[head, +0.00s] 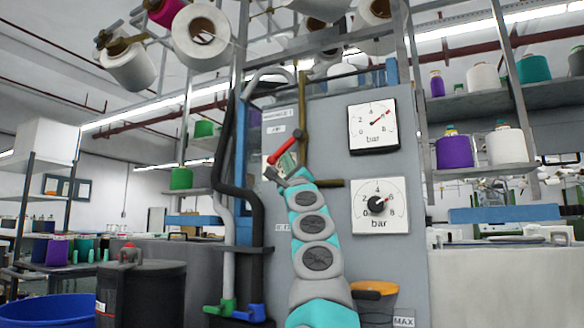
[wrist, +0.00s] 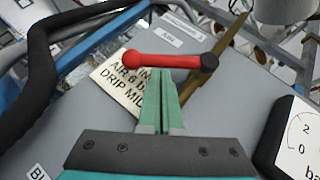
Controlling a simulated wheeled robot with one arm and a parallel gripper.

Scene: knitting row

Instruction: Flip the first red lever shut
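The red lever (head: 285,147) is on the upper left of the grey panel (head: 340,130), by a brass-coloured pipe. In the head view it slants from its dark pivot at upper right down to a red knob at lower left. In the wrist view the red lever (wrist: 165,62) runs nearly level across the top, knob at left and pivot at right. My gripper (wrist: 161,72) has its green fingers together, with no visible gap. Their tips are at the middle of the lever's bar; I cannot tell whether they touch it. The fingers partly cover a printed label (wrist: 115,78).
Two bar gauges (head: 373,127) are on the panel to the right of my arm. Dark and grey pipes (head: 225,150) run down its left side. A black bin (head: 140,295) and a blue tub (head: 45,312) stand at lower left. Yarn cones hang overhead.

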